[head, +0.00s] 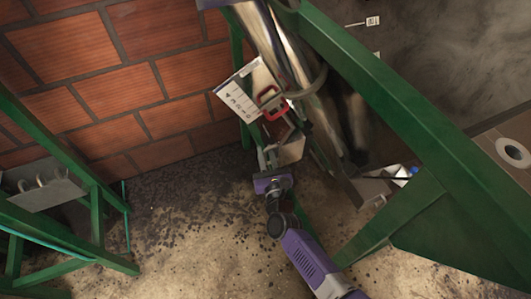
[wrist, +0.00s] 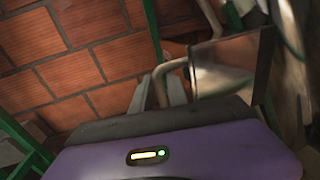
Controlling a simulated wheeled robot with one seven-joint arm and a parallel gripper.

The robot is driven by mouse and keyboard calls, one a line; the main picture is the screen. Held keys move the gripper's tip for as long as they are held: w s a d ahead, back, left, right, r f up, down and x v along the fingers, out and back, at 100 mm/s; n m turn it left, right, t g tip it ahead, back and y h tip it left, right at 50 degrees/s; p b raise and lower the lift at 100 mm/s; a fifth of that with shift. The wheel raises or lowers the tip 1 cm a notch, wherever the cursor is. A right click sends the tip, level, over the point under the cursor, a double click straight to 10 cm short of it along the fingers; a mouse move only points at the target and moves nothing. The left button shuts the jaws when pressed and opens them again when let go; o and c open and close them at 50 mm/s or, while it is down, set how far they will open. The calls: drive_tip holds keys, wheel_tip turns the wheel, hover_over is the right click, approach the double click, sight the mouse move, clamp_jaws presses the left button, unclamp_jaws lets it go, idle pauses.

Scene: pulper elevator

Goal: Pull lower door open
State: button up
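The lower door (wrist: 222,68) shows in the wrist view as a grey metal panel at the upper right. A beige bent handle (wrist: 161,84) runs from it to my gripper (wrist: 160,92). The two grey fingers stand close on either side of the handle and look shut on it. In the head view my gripper (head: 267,162) reaches the light metal box (head: 290,148) low on the elevator. My purple gripper body hides the lower part of the handle in the wrist view. The contact is too small to see in the head view.
A red-handled part (head: 271,101) and a white label sheet (head: 238,97) are above the box. A green beam (head: 390,90) crosses at the right. A green frame (head: 95,215) stands at the left. A brick wall (head: 110,70) is behind. Gritty floor (head: 190,240) lies open between.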

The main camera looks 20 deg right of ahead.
clamp_jaws()
idle(1.4)
